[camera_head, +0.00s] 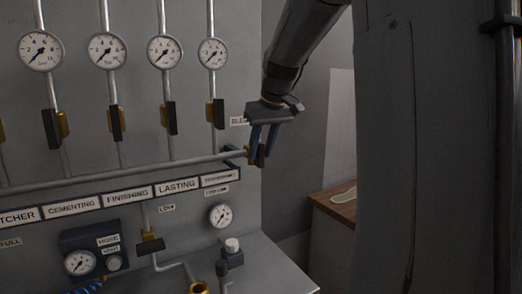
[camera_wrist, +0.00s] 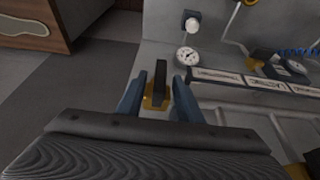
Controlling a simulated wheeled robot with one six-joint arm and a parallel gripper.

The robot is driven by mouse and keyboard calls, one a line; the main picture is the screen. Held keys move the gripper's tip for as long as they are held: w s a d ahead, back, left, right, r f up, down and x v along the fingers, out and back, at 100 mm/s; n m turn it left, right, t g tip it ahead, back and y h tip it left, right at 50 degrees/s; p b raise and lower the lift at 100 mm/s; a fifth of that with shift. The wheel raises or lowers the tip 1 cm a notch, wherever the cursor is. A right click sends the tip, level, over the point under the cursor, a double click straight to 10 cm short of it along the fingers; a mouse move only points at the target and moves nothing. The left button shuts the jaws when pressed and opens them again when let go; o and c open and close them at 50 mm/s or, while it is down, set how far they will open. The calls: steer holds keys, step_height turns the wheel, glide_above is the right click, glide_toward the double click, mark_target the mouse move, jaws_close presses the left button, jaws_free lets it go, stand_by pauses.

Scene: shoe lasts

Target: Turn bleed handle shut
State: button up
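The bleed handle (camera_head: 254,154) is a dark lever on a brass valve at the right end of the horizontal pipe. A small label (camera_head: 239,121), too small to read surely, is on the panel just above it. In the wrist view the dark handle (camera_wrist: 160,73) stands up from its brass body (camera_wrist: 156,103). My gripper (camera_head: 264,147) has blue fingers and reaches down to the handle from above right. In the wrist view my gripper (camera_wrist: 160,82) is open, with one finger on each side of the handle and a gap showing on both sides.
Several dark-handled valves (camera_head: 116,124) hang under gauges (camera_head: 108,50) along the panel. A lower gauge (camera_head: 220,216) and a white knob (camera_head: 232,245) sit below the labels. A wooden-topped cabinet (camera_head: 340,203) stands to the right, beyond open floor.

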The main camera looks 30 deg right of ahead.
steer(key=shift+w+f, duration=0.2)
steer(key=shift+f, duration=0.35)
jaws_close()
